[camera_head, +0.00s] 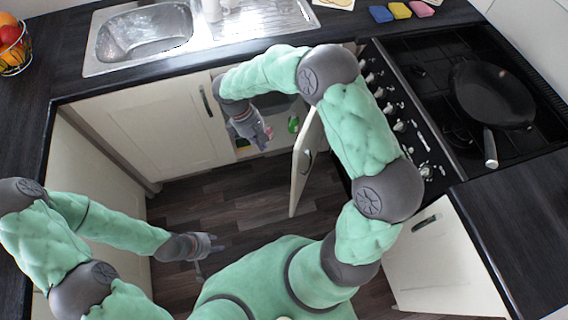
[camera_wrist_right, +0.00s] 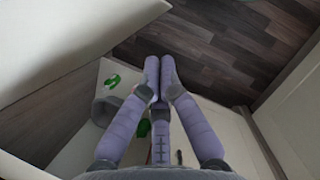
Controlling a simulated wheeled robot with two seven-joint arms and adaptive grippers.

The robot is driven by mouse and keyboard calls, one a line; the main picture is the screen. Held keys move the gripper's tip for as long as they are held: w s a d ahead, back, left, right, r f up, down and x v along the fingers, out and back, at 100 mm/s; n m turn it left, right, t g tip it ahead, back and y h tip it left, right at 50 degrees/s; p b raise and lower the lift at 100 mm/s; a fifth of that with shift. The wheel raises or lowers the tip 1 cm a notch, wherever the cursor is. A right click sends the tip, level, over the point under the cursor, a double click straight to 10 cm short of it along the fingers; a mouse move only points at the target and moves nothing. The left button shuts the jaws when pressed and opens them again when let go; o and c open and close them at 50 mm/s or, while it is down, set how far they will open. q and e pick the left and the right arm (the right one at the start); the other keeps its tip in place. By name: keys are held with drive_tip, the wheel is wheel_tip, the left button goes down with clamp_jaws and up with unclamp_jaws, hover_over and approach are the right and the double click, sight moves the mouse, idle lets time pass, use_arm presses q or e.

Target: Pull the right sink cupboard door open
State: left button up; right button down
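The right sink cupboard door (camera_head: 304,163) is pale cream with a dark handle (camera_head: 308,160). It stands swung out from the cabinet, over the floor. My right gripper (camera_head: 262,136) is in front of the open cupboard, to the left of the door and apart from its handle. In the right wrist view its fingers (camera_wrist_right: 160,80) hold nothing; the two upper fingertips are close together and the third finger sits apart below them. The door's inner side (camera_wrist_right: 65,45) fills the upper left there. My left gripper (camera_head: 208,245) is open and empty, low over the floor.
The closed left sink door (camera_head: 155,125) is left of the opening. Green items (camera_head: 293,124) show inside the cupboard. The stove (camera_head: 420,110) with a pan (camera_head: 492,95) is at right, and the sink (camera_head: 145,35) is above. The dark wood floor (camera_head: 235,190) is clear.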

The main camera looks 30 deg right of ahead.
drive_tip(key=s+d+f+b, duration=0.5)
drive_tip(key=f, duration=0.3)
drive_tip(key=shift+s+d+f, duration=0.15)
drive_tip(key=shift+s+d, duration=0.1)
drive_tip(key=shift+s, duration=0.1)
drive_tip(key=shift+s+d, duration=0.1)
idle(0.4)
